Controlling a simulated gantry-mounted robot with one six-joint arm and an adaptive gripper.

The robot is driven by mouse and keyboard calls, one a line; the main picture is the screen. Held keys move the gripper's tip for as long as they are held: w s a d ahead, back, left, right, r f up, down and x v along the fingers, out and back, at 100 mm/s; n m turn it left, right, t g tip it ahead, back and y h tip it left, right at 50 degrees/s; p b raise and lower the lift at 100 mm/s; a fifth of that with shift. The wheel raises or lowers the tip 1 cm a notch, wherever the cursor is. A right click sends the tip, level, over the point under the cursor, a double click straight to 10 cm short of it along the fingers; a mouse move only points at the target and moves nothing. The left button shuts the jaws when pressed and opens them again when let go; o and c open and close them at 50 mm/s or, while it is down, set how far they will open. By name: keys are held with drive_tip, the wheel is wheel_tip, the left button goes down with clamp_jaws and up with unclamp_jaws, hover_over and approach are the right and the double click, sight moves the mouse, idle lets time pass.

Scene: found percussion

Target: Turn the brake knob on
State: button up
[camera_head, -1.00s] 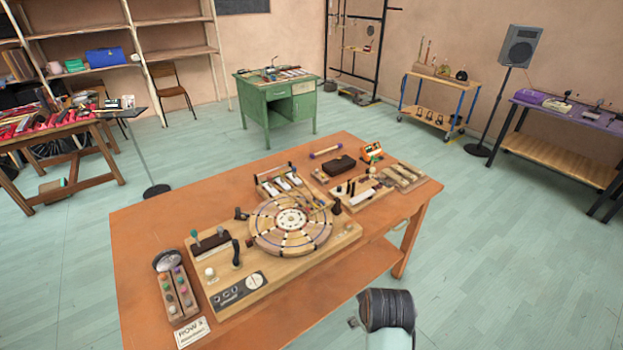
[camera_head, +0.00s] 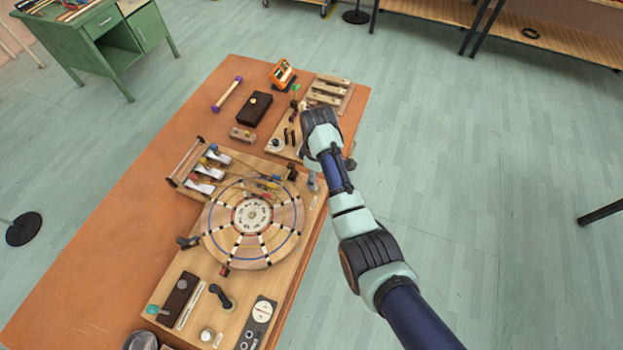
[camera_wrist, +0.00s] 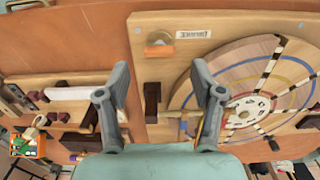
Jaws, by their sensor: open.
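My gripper (camera_wrist: 160,82) is open and empty, above the board. The knob shows just beyond the gap between the fingertips, apart from them. In the head view my arm hides most of the gripper and the knob.
The segmented disc (camera_head: 251,218) lies left of my arm. A dark block (camera_wrist: 152,101) with a wooden stick shows between the fingers. A dark box (camera_head: 254,108) and an orange device (camera_head: 282,73) sit farther back on the table (camera_head: 108,228). Open floor lies to the right.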

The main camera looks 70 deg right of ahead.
wheel_tip(320, 180, down, 5)
drive_tip(key=shift+r+b, duration=0.1)
drive_tip(key=shift+b, duration=0.35)
drive_tip(key=shift+w, duration=0.1)
drive_tip(key=shift+c, duration=0.2)
drive_tip(key=c, duration=1.1)
